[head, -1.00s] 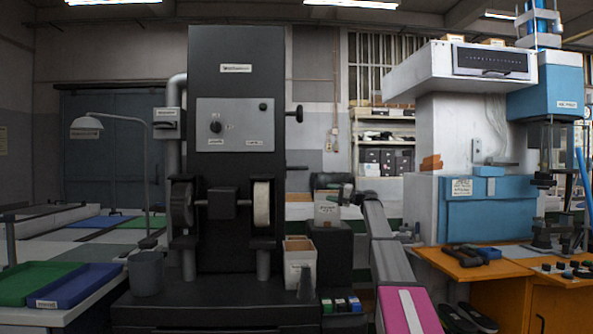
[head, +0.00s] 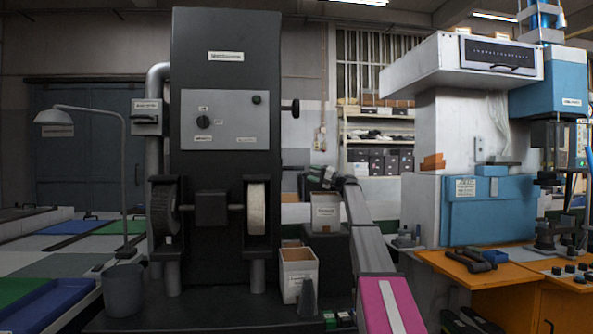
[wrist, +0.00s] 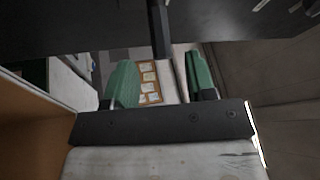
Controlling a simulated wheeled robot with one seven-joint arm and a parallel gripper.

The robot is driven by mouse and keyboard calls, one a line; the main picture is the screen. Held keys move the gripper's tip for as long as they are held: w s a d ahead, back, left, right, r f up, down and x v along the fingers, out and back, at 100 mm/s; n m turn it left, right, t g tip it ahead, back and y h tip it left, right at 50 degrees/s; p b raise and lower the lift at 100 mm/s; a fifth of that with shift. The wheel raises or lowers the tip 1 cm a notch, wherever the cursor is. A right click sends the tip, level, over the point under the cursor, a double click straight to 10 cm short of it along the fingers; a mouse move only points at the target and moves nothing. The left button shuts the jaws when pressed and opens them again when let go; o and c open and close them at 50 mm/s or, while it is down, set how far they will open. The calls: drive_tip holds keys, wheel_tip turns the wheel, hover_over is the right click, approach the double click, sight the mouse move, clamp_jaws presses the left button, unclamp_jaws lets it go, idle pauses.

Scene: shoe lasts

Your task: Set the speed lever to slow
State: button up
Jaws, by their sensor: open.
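The black grinding machine (head: 225,60) stands left of centre in the head view, with a grey panel (head: 230,122). A dark lever with an upright grip (head: 294,108) sticks out of its right side; I cannot read a speed label on it. My gripper (head: 314,176) is at the machine's right side, below that lever. In the wrist view its green fingers (wrist: 162,80) are apart. A dark bar (wrist: 159,30) reaches from a dark surface toward the gap between them; I cannot tell whether it touches. Nothing is clearly held.
Two grinding wheels (head: 256,210) are on the machine's front. A white box (head: 326,212) and an open bin (head: 298,272) stand below my gripper. The blue-and-white press (head: 487,210) is at the right, beside an orange bench (head: 480,275). Shelves with boxes (head: 380,160) are behind.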

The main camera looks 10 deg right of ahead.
sight(300, 169)
drive_tip(key=x, duration=0.8)
drive_tip(key=shift+a, duration=0.1)
drive_tip(key=shift+s, duration=0.1)
clamp_jaws()
